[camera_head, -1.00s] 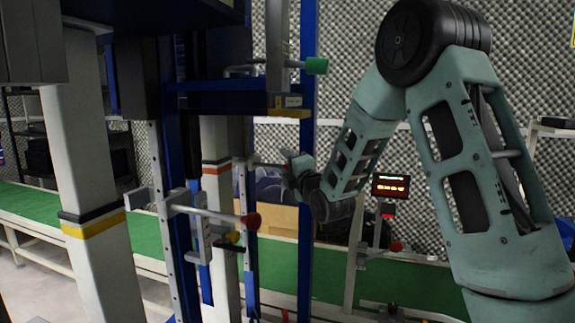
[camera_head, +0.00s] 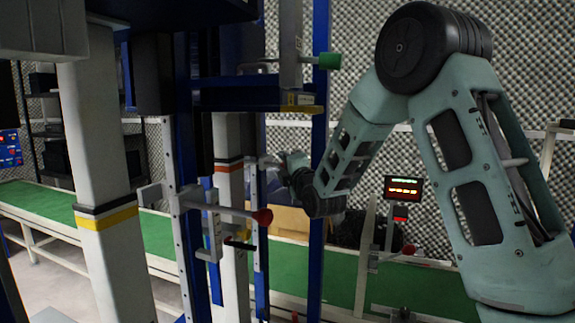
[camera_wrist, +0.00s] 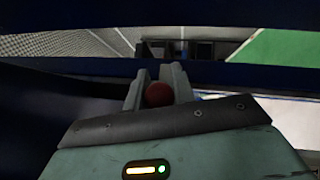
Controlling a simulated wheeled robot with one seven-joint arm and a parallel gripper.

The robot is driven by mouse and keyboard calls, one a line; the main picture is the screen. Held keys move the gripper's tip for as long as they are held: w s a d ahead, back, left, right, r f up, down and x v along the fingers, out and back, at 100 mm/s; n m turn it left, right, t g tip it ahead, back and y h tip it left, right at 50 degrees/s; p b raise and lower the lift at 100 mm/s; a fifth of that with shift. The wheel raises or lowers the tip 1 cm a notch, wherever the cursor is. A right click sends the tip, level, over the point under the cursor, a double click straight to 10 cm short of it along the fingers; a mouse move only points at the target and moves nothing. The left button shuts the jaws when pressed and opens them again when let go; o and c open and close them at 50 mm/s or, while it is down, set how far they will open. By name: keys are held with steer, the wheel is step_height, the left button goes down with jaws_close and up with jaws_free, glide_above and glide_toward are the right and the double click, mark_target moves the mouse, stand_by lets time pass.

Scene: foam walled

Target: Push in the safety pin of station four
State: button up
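The rod behind this knob is hidden. In the head view a grey pin (camera_head: 225,209) with a red knob (camera_head: 263,217) sticks out of a rail in front, apart from my gripper. No readable station number shows, so I cannot tell which station each pin belongs to.
A blue upright (camera_head: 319,200) and a blue crossbeam (camera_head: 240,98) stand close to my arm. A green-knobbed rod (camera_head: 329,61) sits above. White columns (camera_head: 105,200) stand at left. A green conveyor (camera_head: 425,287) runs behind, with a lit display (camera_head: 403,188).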

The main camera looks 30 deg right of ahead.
steer(key=o, duration=0.4)
steer(key=shift+w+a, duration=0.15)
steer(key=shift+a, duration=0.05)
steer(key=shift+c, duration=0.2)
steer(key=b+v, duration=1.2)
steer(key=v, duration=0.5)
steer(key=shift+s+f, duration=0.1)
steer(key=shift+s, duration=0.15)
